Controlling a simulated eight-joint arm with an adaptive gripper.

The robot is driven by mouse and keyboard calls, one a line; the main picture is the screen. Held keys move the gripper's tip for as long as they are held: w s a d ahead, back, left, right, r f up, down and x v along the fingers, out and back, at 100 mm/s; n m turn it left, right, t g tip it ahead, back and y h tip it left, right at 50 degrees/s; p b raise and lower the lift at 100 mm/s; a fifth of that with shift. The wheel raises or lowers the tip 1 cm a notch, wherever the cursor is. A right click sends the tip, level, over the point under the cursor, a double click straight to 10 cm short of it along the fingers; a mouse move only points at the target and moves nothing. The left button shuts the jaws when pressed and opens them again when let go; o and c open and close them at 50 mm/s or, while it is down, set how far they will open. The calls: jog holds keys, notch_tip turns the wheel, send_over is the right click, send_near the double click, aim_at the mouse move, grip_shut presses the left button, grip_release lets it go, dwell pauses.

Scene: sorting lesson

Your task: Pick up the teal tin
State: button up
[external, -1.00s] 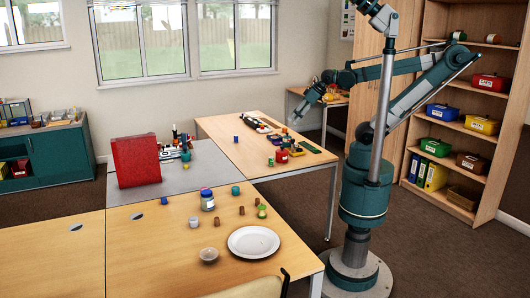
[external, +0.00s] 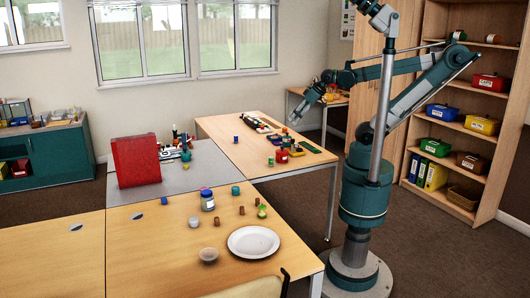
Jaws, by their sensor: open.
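A small teal cylinder (external: 235,190), which looks like the teal tin, stands on the near wooden table by the blue-and-white jar. My gripper (external: 293,121) is high over the far wooden table, pointing down and left, well away from both teal pieces. It is open, and I see nothing held in it, though its fingers are small here.
A jar (external: 207,200), a white plate (external: 254,242), a bowl (external: 208,254) and several small pieces share the near table (external: 150,270). A red box (external: 137,161) stands upright on the grey table. Coloured blocks (external: 282,156) and mats lie on the far table.

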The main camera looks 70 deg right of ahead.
jog(key=w, duration=0.1)
jog(key=m+g+h, duration=0.1)
jog(key=m+g, duration=0.6)
jog(key=m, duration=0.8)
send_over(235, 188)
notch_tip(235, 188, down, 24)
jog(key=shift+s, duration=0.15)
jog(key=shift+a+f+m, duration=0.35)
jog(key=shift+f+m, duration=0.05)
jog(key=shift+f, duration=0.1)
jog(key=shift+d+f, duration=0.15)
jog(key=shift+f, duration=1.05)
